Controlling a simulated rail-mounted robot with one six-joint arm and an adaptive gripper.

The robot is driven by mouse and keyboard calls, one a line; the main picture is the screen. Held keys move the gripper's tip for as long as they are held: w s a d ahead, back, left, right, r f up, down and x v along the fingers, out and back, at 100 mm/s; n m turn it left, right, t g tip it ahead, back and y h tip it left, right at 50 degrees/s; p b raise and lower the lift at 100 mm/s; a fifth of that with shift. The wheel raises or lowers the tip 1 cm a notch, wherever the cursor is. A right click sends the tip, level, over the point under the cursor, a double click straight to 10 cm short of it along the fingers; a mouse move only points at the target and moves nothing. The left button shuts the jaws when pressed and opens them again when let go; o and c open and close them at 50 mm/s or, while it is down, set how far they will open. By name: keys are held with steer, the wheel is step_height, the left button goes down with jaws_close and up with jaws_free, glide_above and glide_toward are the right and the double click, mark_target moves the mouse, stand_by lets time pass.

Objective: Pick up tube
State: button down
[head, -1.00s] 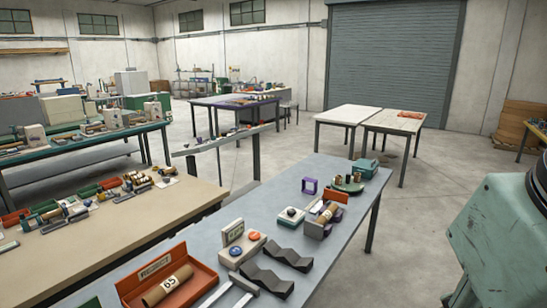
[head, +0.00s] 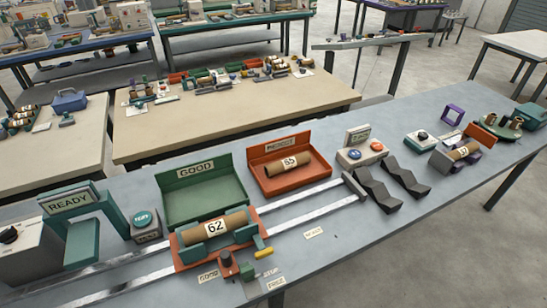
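A brown cardboard tube labelled 62 (head: 212,227) lies on an orange carriage with green cradles (head: 243,234) on the metal rails. A second tube with a number label (head: 289,166) lies in the orange tray (head: 322,174), whose sign is hard to read. A third, shorter tube (head: 462,151) rests in a grey and purple holder (head: 441,161) at the right. The green tray marked GOOD (head: 205,207) behind the carriage looks empty. My gripper is not in view, so its state and distance from the tubes cannot be seen.
A READY sign (head: 69,202) and a teal button post (head: 143,222) stand at the left. A button box (head: 361,155) and dark wavy supports (head: 383,184) stand right of the rails (head: 305,207). The grey bench (head: 400,235) is clear in front of them.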

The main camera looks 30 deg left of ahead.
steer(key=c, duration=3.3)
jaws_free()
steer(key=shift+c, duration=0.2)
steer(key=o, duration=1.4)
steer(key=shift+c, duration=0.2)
